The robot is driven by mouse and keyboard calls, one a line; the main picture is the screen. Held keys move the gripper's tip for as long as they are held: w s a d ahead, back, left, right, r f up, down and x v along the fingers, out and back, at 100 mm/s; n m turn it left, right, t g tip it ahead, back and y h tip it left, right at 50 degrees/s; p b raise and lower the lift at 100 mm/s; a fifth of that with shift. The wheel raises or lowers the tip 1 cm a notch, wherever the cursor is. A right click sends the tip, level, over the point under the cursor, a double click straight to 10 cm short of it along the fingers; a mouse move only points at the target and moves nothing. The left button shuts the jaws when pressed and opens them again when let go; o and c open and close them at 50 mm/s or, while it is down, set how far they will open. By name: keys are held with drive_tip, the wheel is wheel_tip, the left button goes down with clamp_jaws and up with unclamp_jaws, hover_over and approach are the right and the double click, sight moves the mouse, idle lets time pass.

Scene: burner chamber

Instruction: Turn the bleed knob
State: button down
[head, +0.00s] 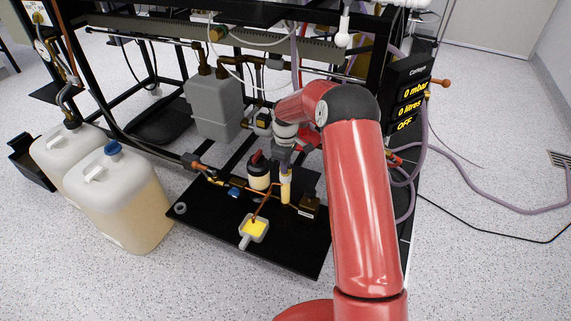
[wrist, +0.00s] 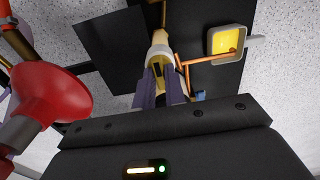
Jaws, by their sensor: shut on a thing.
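A cream upright cylinder (head: 286,190) stands on the black base plate (head: 290,258), and my gripper (head: 284,160) reaches down onto its top from above. In the wrist view the purplish fingers of my gripper (wrist: 163,88) are closed around the top end of the cream cylinder (wrist: 160,38). The bleed knob itself is mostly hidden between the fingers, and I cannot make out its shape or how far it is turned. Copper pipe (wrist: 200,60) runs from beside the cylinder to a grey-framed yellow dish (wrist: 226,42). This dish also shows in the head view (head: 254,228).
A cream jar with a dark red top (head: 259,174) stands close left of the cylinder. A brass block (head: 309,207) is close right. Two large jugs (head: 120,200) stand left. The black frame (head: 300,45) rises behind. A display box (head: 408,95) is at right.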

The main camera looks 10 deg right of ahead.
idle(0.3)
drive_tip(key=c, duration=1.5)
unclamp_jaws()
drive_tip(key=shift+o, duration=0.2)
wheel_tip(320, 180, up, 8)
drive_tip(key=shift+f+p, duration=0.25)
drive_tip(key=shift+p, duration=0.05)
drive_tip(key=shift+r, duration=0.2)
